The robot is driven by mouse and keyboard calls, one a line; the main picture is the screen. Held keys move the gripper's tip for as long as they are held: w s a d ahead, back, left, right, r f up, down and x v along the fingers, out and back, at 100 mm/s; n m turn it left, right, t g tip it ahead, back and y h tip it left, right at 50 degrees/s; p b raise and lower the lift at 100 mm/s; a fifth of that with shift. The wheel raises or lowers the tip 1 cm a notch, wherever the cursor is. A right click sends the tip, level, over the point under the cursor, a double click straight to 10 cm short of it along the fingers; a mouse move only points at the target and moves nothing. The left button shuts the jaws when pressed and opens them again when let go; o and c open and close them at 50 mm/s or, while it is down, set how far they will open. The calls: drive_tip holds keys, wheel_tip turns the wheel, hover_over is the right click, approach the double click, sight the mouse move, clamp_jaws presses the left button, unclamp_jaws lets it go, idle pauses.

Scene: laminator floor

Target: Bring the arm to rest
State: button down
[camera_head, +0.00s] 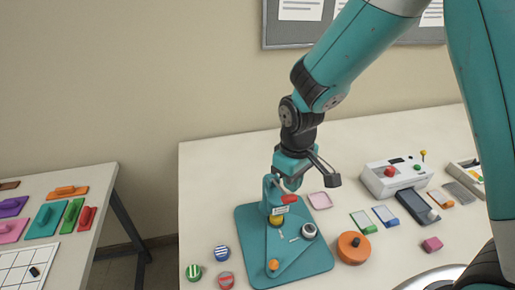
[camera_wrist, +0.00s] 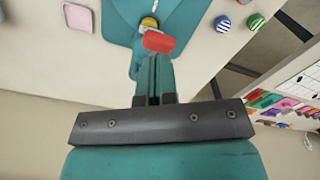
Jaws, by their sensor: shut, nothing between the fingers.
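My teal arm reaches down from the upper right in the head view, bent at its black wrist joints. My gripper (camera_head: 288,178) points down over the teal fixture plate (camera_head: 313,262) on the table. In the wrist view my gripper (camera_wrist: 154,78) is shut and empty. Its tips are close to a red handle (camera_head: 290,199) on the fixture, which also shows in the wrist view (camera_wrist: 158,42). I cannot tell whether they touch it.
Striped round pieces (camera_head: 222,253) lie left of the plate. An orange disc (camera_head: 353,247) and a control box (camera_head: 397,176) stand right of it. A second table (camera_head: 101,181) with coloured blocks is at the left.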

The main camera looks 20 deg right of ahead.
drive_tip(key=s+a+r+y+b, duration=0.2)
drive_tip(key=s+r, duration=0.3)
drive_tip(key=s, duration=0.4)
drive_tip(key=s+a+r+n+y+b, duration=0.1)
drive_tip(key=s+r+b, duration=0.3)
drive_tip(key=s, duration=0.5)
drive_tip(key=shift+s+a+r+y, duration=0.3)
drive_tip(key=shift+a+r+y, duration=0.25)
drive_tip(key=shift+a, duration=0.3)
